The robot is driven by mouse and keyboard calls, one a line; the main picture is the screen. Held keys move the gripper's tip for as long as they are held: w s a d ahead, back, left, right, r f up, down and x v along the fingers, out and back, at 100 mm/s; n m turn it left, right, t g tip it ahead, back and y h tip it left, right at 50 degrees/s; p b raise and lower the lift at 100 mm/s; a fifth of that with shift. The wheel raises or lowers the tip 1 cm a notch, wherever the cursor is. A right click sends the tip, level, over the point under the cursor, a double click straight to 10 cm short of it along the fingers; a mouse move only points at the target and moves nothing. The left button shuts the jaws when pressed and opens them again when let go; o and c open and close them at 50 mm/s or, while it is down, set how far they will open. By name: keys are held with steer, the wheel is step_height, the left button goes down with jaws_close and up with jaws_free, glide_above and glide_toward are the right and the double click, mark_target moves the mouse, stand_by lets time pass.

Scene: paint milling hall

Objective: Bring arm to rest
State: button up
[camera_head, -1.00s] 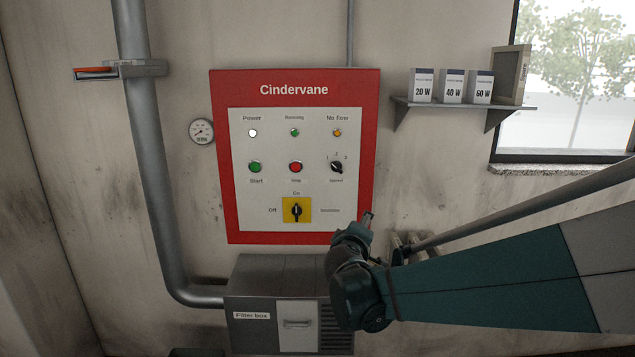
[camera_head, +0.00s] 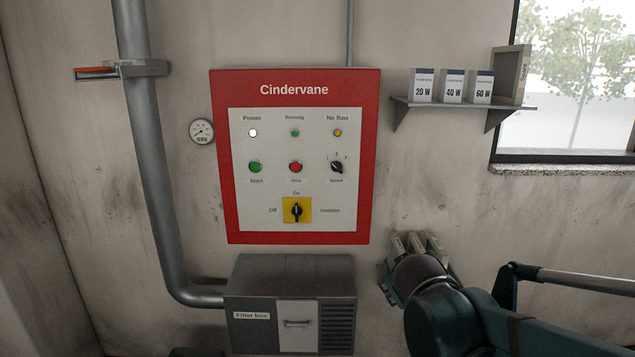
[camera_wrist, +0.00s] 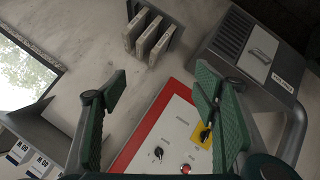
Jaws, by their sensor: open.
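My gripper (camera_wrist: 160,98) is open and empty in the wrist view, its two green padded fingers apart. In the head view my arm is folded at the lower right, and its fingers are hidden there. The red-framed Cindervane panel (camera_head: 224,160) hangs on the wall to the left of my arm, clear of it. Its yellow-plated black switch (camera_head: 297,210) points up to On. The white Power lamp (camera_head: 253,133) looks bright. In the wrist view the panel (camera_wrist: 152,125) appears tilted beyond and between the fingers.
A filter box (camera_head: 290,262) stands below the panel, left of my arm. Several upright slabs (camera_head: 415,243) in a wall rack are right behind my wrist. A shelf (camera_head: 460,105) with bulb boxes is at the upper right, beside a window. A grey pipe (camera_head: 150,180) runs down the left.

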steer(key=s+f+m+g+y, duration=0.1)
steer(key=s+f+m, duration=0.1)
steer(key=s, duration=0.9)
steer(key=s+a+f+m+g+y, duration=0.1)
steer(key=s+f, duration=0.4)
steer(key=s, duration=0.6)
steer(key=shift+s+m+g+y, duration=0.15)
steer(key=shift+m+g+y, duration=0.45)
steer(key=shift+m+y, duration=0.1)
steer(key=shift+a+f, duration=0.1)
steer(key=shift+c, duration=0.6)
